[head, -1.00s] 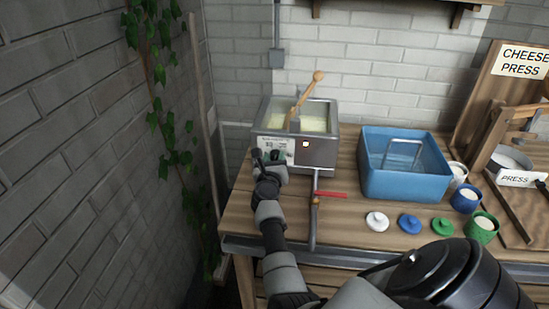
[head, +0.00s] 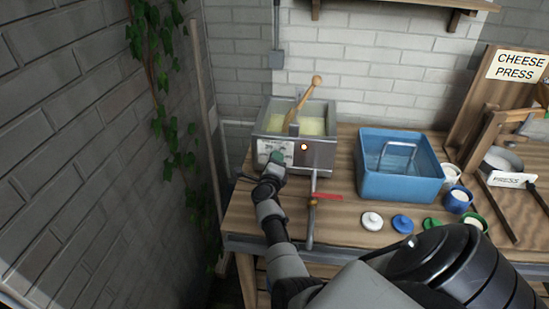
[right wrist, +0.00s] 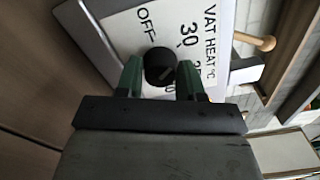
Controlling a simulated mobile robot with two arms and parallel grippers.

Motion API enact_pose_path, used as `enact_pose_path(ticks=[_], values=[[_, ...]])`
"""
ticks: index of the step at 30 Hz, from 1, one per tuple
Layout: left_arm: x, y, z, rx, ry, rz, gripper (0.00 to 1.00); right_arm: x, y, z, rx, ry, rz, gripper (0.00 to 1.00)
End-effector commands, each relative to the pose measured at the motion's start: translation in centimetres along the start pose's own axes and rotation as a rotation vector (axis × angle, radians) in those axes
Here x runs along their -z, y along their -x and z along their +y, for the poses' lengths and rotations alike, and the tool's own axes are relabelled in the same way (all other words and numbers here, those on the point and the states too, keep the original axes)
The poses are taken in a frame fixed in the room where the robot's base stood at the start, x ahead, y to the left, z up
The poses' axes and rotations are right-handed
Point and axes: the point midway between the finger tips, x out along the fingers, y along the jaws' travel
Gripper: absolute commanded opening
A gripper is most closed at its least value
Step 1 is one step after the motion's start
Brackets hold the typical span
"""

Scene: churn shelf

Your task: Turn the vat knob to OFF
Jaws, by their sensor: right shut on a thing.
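The vat (head: 318,155) is a grey metal box with pale yellow contents and a wooden paddle in it, standing at the left of the bench. Its white dial label (right wrist: 197,30) reads VAT HEAT °C, with OFF and 30 visible. The round black vat knob (right wrist: 160,66) sits between the green fingertips of my right gripper (right wrist: 161,76), which is shut on it. In the head view my right gripper (head: 275,163) covers the knob. My left gripper is not in view.
An orange lamp (head: 304,147) glows on the vat's front. A pipe with a red-handled valve (head: 327,196) stands just right of my right arm. A blue tub (head: 400,180), coloured lids and pots, and the cheese press stand further right.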

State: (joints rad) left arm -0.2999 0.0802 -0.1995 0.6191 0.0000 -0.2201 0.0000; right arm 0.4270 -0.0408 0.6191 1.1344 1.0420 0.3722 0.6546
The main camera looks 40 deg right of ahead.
Motion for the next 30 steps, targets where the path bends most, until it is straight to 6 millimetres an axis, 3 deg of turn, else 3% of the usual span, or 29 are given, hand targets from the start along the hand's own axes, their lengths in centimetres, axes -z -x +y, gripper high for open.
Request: enact_pose_path(ticks=[18, 30], values=[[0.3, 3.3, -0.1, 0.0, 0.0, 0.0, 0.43, -0.1, -0.1, -0.5, 0.003, 0.577, 0.002, 0.14], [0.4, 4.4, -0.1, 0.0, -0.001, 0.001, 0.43, -0.1, -0.1, -0.5, 0.004, 0.84, 0.002, 0.14]])
